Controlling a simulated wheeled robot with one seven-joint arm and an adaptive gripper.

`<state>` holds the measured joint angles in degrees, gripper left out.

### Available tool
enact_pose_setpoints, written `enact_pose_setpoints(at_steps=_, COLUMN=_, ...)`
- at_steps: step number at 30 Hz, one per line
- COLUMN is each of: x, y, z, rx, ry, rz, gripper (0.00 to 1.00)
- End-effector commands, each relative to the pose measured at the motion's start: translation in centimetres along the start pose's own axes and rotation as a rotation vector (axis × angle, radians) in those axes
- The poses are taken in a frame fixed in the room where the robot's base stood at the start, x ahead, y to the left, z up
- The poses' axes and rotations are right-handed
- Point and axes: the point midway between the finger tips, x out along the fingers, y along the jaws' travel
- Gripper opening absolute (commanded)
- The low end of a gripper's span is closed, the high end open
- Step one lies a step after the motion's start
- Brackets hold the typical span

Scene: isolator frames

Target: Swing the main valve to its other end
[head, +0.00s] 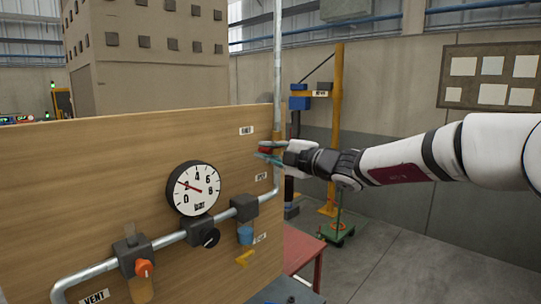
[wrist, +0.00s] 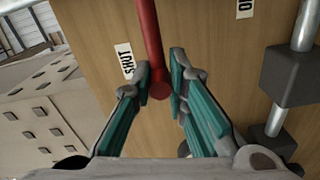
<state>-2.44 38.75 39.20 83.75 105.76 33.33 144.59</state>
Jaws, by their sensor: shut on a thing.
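The main valve's red lever (wrist: 152,45) stands out from the wooden panel (wrist: 205,30). In the wrist view it runs down from the top edge, and its round end lies between my fingertips. My gripper (wrist: 160,88) is closed around that end, with teal fingers on both sides. In the head view my gripper (head: 268,154) is at the panel's right part, and a bit of red lever (head: 265,149) shows there. The valve body is hidden.
A pressure gauge (head: 193,188), its needle near 2, is on the panel. A pipe (head: 168,240) carries dark valve blocks, an orange knob (head: 145,268) and a black knob (head: 210,238). A yellow handle (head: 244,257) is low right. A red table (head: 302,250) stands behind the panel.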

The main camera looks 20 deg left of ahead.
Motion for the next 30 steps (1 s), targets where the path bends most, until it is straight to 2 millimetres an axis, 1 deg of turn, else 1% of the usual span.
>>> enact_pose_setpoints(at_steps=1, x=-0.09, y=-0.27, z=0.34, rx=0.013, ry=-0.006, rz=-0.005, gripper=0.0)
enact_pose_setpoints(at_steps=15, x=-0.06, y=-0.05, z=0.32, rx=0.025, ry=-0.006, rz=-0.003, gripper=0.0)
enact_pose_setpoints(at_steps=16, x=-0.06, y=-0.05, z=0.33, rx=0.025, ry=-0.006, rz=-0.003, gripper=0.19)
enact_pose_setpoints(at_steps=18, x=-0.05, y=-0.02, z=0.3, rx=0.024, ry=-0.005, rz=-0.002, gripper=0.35)
enact_pose_setpoints(at_steps=27, x=-0.03, y=0.08, z=0.09, rx=0.02, ry=-0.002, rz=-0.001, gripper=0.35)
enact_pose_setpoints(at_steps=30, x=-0.54, y=0.1, z=0.14, rx=0.02, ry=-0.003, rz=-0.001, gripper=0.35)
